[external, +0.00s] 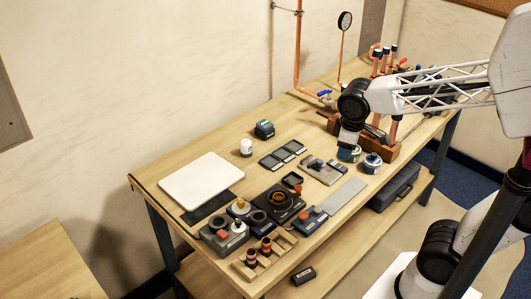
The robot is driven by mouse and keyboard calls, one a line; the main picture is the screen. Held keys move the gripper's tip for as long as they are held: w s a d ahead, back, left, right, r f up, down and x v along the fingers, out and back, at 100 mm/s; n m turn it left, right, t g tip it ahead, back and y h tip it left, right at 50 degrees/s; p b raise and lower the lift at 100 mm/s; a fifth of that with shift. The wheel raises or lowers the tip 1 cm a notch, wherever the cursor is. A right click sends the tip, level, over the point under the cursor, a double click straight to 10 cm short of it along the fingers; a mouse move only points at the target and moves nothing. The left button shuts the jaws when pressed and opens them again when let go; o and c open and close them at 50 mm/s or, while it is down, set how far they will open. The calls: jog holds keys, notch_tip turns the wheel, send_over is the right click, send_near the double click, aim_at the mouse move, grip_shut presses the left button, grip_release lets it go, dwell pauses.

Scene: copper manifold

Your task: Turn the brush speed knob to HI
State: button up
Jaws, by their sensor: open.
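My gripper (346,155) hangs from the black wrist at the right of the bench, over or beside the small round tins. Its fingertips are small and partly hidden; it is open, and I see nothing held. Several small machines with knobs and buttons stand at the near middle of the bench. A black unit (266,205) with a copper-coloured ring is in the centre of them. A grey unit (211,239) with a red button and a pale knob (238,226) is at its left. The labels are too small to read, so I cannot tell which knob sets the brush speed.
A white board (201,181) lies at the left of the bench (224,143). A wooden rack (256,268) holds copper fittings at the front edge. Tins (371,163), copper pipes (297,60) and wooden blocks crowd the right. A grey plate (343,196) lies flat near the front.

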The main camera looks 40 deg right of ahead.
jog(key=w+a+n, duration=0.4)
jog(key=w+a, duration=0.1)
jog(key=a, duration=0.2)
jog(key=n+h, duration=0.4)
jog(key=n, duration=0.7)
send_near(238, 220)
jog(key=shift+w+d+f+g, duration=0.25)
jog(key=shift+d+f+g, duration=0.1)
jog(key=shift+f, duration=0.1)
jog(key=shift+f, duration=0.1)
jog(key=shift+x, duration=3.85)
jog(key=shift+a, duration=0.1)
grip_shut()
